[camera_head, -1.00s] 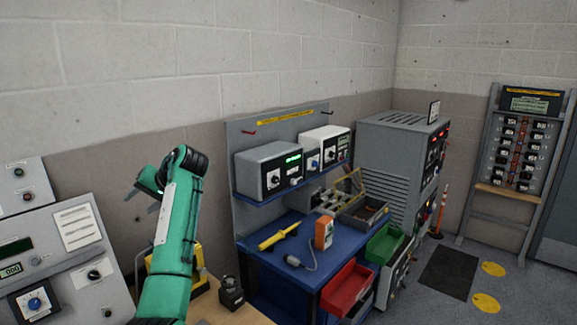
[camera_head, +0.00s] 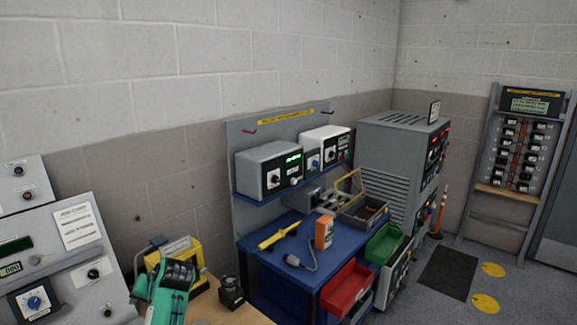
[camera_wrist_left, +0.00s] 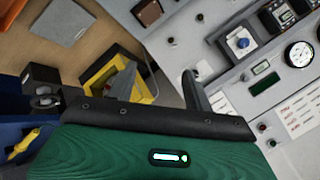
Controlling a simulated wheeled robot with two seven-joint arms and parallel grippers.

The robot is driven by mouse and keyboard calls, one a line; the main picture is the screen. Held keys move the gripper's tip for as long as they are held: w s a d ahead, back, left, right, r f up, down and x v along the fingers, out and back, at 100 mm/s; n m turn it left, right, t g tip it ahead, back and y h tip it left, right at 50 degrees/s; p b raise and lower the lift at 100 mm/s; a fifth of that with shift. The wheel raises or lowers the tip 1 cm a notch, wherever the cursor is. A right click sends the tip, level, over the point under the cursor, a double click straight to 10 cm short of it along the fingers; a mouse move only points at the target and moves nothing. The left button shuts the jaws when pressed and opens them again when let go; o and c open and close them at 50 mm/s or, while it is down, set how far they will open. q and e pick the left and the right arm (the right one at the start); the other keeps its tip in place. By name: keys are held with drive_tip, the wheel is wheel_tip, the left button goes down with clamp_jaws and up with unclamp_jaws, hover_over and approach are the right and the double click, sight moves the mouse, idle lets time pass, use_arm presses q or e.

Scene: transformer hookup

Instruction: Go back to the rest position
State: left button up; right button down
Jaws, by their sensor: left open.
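My left arm (camera_head: 168,300), green with a black joint, is low at the lower left of the head view, in front of a yellow-framed device (camera_head: 190,250). The fingers cannot be made out clearly there. In the left wrist view, my left gripper (camera_wrist_left: 160,88) has its two dark fingers spread apart with nothing between them. The yellow device (camera_wrist_left: 142,80) shows beyond the fingers. My right gripper is in neither view.
A grey control panel (camera_head: 80,260) stands at the left, close to my arm. A small black block (camera_head: 231,292) sits on the wooden bench (camera_head: 215,312). A blue workbench (camera_head: 275,262) with a yellow tool, an orange device and red and green bins stands to the right.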

use_arm(q)
drive_tip(key=s+d+f+m+h, duration=0.1)
drive_tip(key=s+d+f+h, duration=0.15)
drive_tip(key=s+f, duration=0.5)
drive_tip(key=s+d+f+m+h, duration=0.1)
drive_tip(key=s+d+f, duration=0.3)
drive_tip(key=s, duration=0.6)
drive_tip(key=s+d+m+h, duration=0.15)
drive_tip(key=s+d, duration=0.25)
drive_tip(key=s, duration=0.7)
drive_tip(key=s+d+h, duration=0.3)
drive_tip(key=s, duration=0.8)
wheel_tip(320, 180, down, 40)
drive_tip(key=g+b, duration=0.1)
drive_tip(key=b, duration=0.7)
drive_tip(key=s+a+f+b, duration=0.1)
drive_tip(key=s+f+b, duration=0.2)
drive_tip(key=s+f, duration=0.6)
drive_tip(key=s+a+f+g+b, duration=0.1)
drive_tip(key=s+a+f+b, duration=0.1)
drive_tip(key=s+f, duration=0.8)
wheel_tip(320, 180, down, 7)
drive_tip(key=shift+s+f+g+b, duration=0.1)
drive_tip(key=shift+s+g+b, duration=0.15)
drive_tip(key=shift+b, duration=0.6)
